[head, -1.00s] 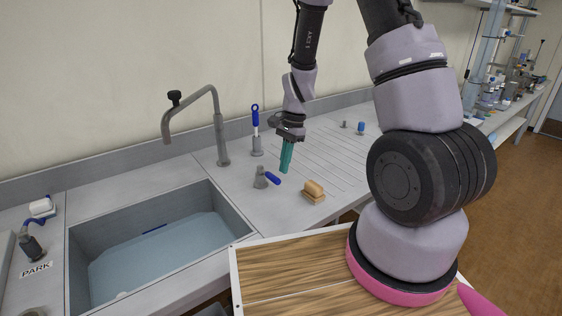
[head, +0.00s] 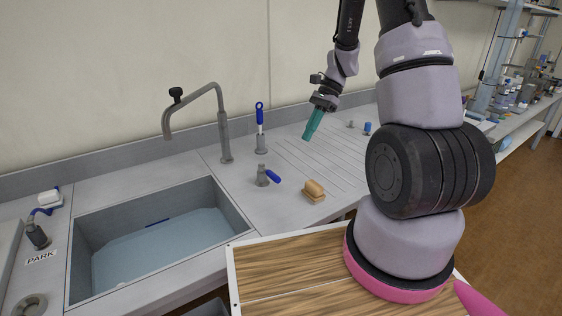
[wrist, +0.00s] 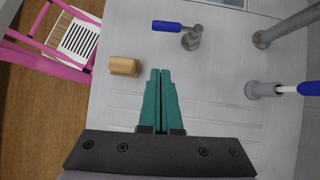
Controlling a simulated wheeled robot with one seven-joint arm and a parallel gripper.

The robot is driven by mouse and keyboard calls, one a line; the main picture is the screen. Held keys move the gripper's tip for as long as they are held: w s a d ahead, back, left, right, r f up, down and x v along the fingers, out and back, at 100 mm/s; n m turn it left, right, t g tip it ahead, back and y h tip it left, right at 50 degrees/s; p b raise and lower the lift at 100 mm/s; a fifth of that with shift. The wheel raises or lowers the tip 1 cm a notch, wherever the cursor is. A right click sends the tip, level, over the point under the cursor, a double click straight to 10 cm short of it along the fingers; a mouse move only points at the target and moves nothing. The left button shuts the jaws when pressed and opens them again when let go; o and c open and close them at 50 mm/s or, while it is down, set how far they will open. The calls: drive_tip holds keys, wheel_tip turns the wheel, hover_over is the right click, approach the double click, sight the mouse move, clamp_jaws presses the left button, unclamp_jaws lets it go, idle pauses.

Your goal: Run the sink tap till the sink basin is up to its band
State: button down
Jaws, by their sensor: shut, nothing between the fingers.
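The sink basin (head: 90,228) is at the left of the head view, with pale blue water (head: 165,250) in it. A dark blue band (head: 157,222) shows on its far wall, close to the water's edge; I cannot tell whether they touch. The grey sink tap (head: 221,125) arches over the basin, and no stream shows below its spout. A grey fitting with a blue lever (head: 273,176) stands right of the basin; it also shows in the wrist view (wrist: 168,27). My gripper (head: 307,137), with teal fingers (wrist: 160,75), is shut and empty above the ribbed drainboard, apart from the lever.
A tan block-like sponge (head: 314,190) lies in front of the lever. A blue-handled tool (head: 260,118) stands in a grey holder behind it. A grey fitting with a blue hose (head: 37,236) stands left by the PARK label. Small items sit at the drainboard's far end.

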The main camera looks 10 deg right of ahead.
sight(270, 174)
drive_tip(key=shift+y, duration=0.6)
drive_tip(key=x, duration=0.9)
drive_tip(key=shift+w+d+f, duration=0.25)
drive_tip(key=shift+f, duration=0.1)
drive_tip(key=a, duration=0.2)
drive_tip(key=s+a+f, duration=0.1)
drive_tip(key=shift+s+a+f, duration=0.1)
drive_tip(key=shift+s+a, duration=0.1)
drive_tip(key=shift+a, duration=0.3)
drive_tip(key=shift+s+a, duration=0.2)
drive_tip(key=shift+a, duration=0.1)
drive_tip(key=shift+d, duration=0.1)
